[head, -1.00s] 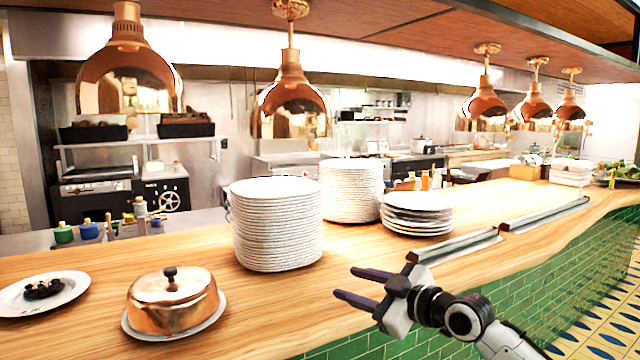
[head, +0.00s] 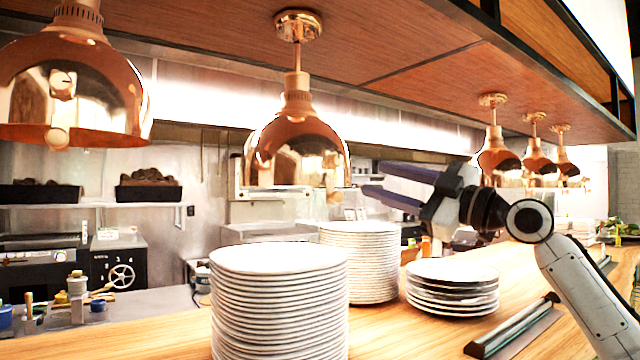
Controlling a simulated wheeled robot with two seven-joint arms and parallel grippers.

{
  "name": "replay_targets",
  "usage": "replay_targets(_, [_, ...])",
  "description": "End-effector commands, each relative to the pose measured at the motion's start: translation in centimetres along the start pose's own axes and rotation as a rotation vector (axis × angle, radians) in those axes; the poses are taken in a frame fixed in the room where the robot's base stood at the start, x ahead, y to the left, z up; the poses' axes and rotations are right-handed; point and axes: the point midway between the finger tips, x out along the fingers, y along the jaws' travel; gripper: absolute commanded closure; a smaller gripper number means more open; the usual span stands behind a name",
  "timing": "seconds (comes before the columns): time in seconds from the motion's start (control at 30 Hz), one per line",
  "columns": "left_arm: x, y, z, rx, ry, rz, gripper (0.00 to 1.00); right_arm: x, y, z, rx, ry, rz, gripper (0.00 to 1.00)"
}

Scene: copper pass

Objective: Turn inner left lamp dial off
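A copper heat lamp (head: 297,140), second from the left, hangs from the wooden canopy by a short stem above the plate stacks. A larger copper lamp (head: 110,95) hangs at the far left, cut by the picture's edge. My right gripper (head: 373,179) is raised to the right of the second lamp, near the height of its lower rim. Its two dark fingers point left, apart and with nothing between them. I cannot tell the depth gap to the lamp. My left gripper is not in view.
A tall plate stack (head: 280,300) stands below the second lamp, with another stack (head: 358,265) behind it and a low stack (head: 452,288) to the right. Several more copper lamps (head: 497,160) hang farther right. The wooden canopy (head: 370,40) spans overhead.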

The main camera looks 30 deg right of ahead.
Motion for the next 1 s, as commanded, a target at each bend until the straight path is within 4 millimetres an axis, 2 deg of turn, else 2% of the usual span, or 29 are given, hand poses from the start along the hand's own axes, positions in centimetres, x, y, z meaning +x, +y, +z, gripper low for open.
replay_targets(0.07, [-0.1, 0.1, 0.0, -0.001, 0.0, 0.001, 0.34, -0.2, 0.6, -0.5, -0.009, 0.008, 0.009, 0.61])
replay_targets(0.17, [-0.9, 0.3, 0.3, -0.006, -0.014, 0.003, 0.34, 0.8, 0.9, -0.8, -0.007, 0.012, 0.009, 0.61])
replay_targets(0.37, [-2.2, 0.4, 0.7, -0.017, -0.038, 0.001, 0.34, 4.5, 1.1, -1.0, -0.006, 0.012, 0.009, 0.61])
replay_targets(0.6, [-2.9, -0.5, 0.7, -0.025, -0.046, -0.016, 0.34, 8.4, 0.9, -0.9, -0.005, 0.011, 0.009, 0.61])
replay_targets(0.8, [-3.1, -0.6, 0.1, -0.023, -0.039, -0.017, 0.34, 9.8, 0.7, -0.7, -0.007, 0.009, 0.008, 0.61])
replay_targets(1.0, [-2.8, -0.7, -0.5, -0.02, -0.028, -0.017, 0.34, 9.9, 0.7, -0.6, -0.009, 0.008, 0.009, 0.61])
